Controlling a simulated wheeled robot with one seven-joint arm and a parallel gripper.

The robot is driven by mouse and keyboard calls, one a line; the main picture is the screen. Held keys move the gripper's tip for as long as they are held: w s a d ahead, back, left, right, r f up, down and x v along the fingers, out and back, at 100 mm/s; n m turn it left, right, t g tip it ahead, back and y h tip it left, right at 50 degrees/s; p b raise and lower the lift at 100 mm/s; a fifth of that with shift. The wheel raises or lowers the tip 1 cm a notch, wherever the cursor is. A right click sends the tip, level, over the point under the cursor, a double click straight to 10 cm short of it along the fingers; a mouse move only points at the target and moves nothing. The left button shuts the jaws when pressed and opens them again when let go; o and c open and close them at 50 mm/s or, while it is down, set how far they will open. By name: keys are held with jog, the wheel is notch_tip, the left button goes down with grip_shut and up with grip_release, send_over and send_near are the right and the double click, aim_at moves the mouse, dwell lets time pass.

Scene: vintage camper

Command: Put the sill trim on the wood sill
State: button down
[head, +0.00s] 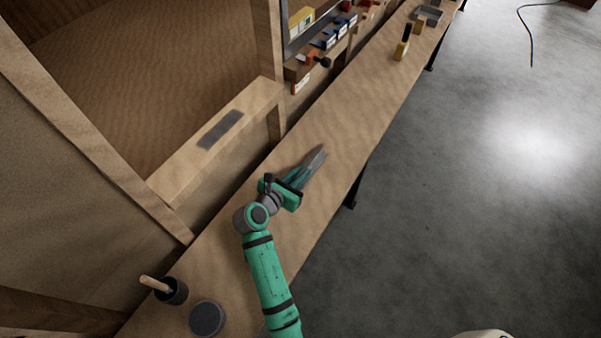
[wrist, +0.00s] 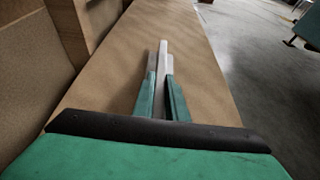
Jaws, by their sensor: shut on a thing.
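My gripper (head: 297,180) is low over the workbench, its green fingers close together around a narrow grey piece. That piece, which looks like the sill trim (head: 316,157), sticks out past the fingertips. In the wrist view the trim (wrist: 165,58) shows as a long pale grey strip running forward between the fingers (wrist: 161,88). I cannot tell whether it touches the bench. The wood sill (head: 180,168) is the raised light ledge left of my gripper, under the camper opening. A flat dark grey rectangle (head: 220,130) lies on its top, apart from my gripper.
The workbench (head: 335,140) runs diagonally along the camper side. A dark cup with a wooden handle (head: 172,290) and a dark round disc (head: 206,318) stand near my arm's base. Small boxes (head: 335,35) sit on a shelf further back. Open floor (head: 460,220) lies right.

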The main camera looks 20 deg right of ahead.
jog(key=shift+f, duration=0.1)
jog(key=c, duration=1.8)
grip_release()
jog(key=shift+o, duration=0.2)
